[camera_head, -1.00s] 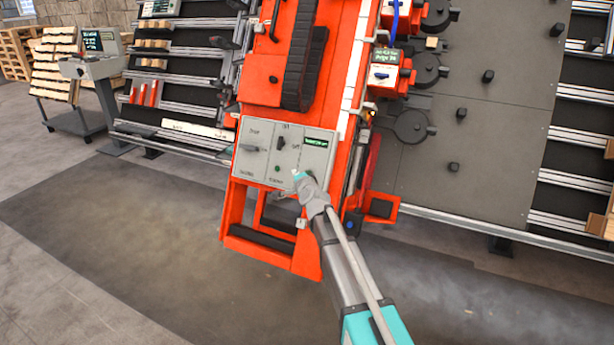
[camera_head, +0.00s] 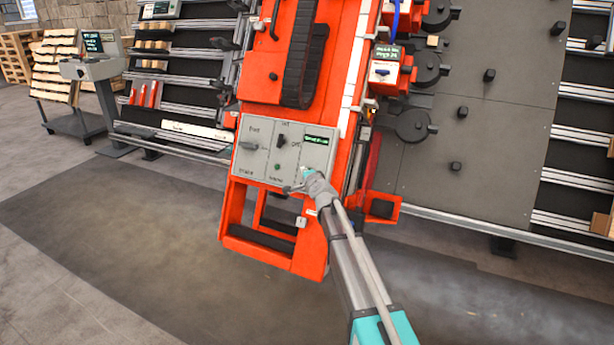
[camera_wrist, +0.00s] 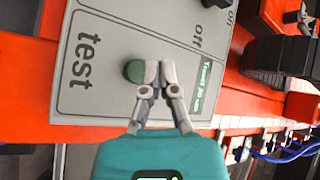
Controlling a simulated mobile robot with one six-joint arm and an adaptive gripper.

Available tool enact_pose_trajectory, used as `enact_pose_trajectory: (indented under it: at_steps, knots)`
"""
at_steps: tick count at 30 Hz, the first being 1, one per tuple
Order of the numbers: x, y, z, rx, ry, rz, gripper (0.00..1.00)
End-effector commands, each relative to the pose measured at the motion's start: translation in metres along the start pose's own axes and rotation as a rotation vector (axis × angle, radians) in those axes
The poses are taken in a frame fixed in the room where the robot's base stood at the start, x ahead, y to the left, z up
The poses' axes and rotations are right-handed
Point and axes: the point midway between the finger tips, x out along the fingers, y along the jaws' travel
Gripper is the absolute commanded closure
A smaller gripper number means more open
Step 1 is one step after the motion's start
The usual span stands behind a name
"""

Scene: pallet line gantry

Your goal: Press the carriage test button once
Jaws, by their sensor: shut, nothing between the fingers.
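The carriage test button is a green round button (camera_head: 277,167) low on the grey control panel (camera_head: 254,160) of the orange carriage. In the wrist view the green button (camera_wrist: 134,71) sits beside the printed word "test". My gripper (camera_head: 297,183) is at the panel's lower right corner, to the right of and below the button in the head view. In the wrist view its shut, empty fingertips (camera_wrist: 153,73) overlap the button's right edge. I cannot tell whether they touch it or hover in front.
The panel also carries a left switch (camera_head: 251,146), a black upper switch (camera_head: 281,140) and a small green-lettered display (camera_head: 316,140). The orange carriage frame (camera_head: 232,215) surrounds it. Open grey floor (camera_head: 100,250) lies at the left front.

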Motion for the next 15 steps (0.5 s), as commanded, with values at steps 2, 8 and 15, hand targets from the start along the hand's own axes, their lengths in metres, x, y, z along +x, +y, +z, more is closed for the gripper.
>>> enact_pose_trajectory:
  at_steps: [2, 8, 15]
  knots:
    - [0.0061, 0.0050, -0.0035, 0.002, 0.001, 0.000, 1.00]
    - [0.0118, 0.0088, -0.0081, 0.000, 0.000, 0.000, 1.00]
    - [0.0127, 0.0092, -0.0093, 0.001, 0.000, 0.000, 1.00]
